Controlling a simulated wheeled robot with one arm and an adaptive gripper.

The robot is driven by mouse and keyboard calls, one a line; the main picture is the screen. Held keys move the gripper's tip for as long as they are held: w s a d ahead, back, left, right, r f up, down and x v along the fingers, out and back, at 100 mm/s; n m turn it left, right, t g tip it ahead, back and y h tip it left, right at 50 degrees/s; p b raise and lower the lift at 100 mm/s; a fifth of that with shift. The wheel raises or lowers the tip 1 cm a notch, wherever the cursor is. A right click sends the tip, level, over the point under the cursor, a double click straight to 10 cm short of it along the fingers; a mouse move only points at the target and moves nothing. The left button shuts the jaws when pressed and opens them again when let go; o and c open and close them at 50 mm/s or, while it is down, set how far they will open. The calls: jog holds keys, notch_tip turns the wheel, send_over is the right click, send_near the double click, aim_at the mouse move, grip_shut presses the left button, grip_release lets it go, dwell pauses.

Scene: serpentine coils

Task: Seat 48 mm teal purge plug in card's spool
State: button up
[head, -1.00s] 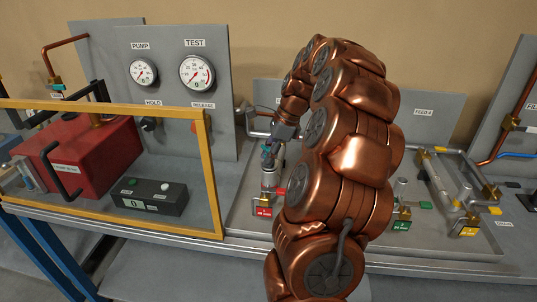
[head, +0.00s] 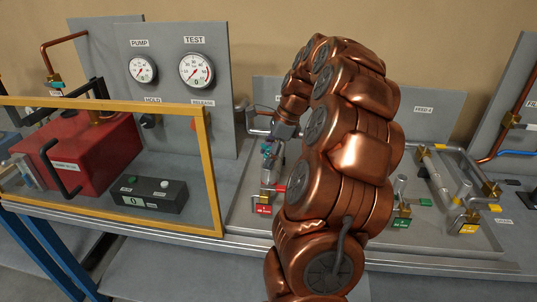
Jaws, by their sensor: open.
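My gripper (head: 269,162) is small in the head view, at the end of my copper arm, pointing down just above a metal spool (head: 267,179) on the grey bench tray. Its jaws are open. A small teal spot (head: 265,149) shows at the fingers; I cannot tell whether it is the purge plug or part of the gripper. Whether any plug sits in the spool cannot be made out. A red tag card (head: 263,210) stands at the foot of this spool. My arm hides what lies directly to the right.
A yellow-framed clear guard (head: 212,180) stands at left, before a red box (head: 85,155) and a dark readout box (head: 150,196). A gauge panel (head: 170,75) rises behind. At right are a green card (head: 401,224), a yellow card (head: 468,228) and pipework.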

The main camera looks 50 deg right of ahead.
jog(key=v, duration=1.2)
dwell(0.4)
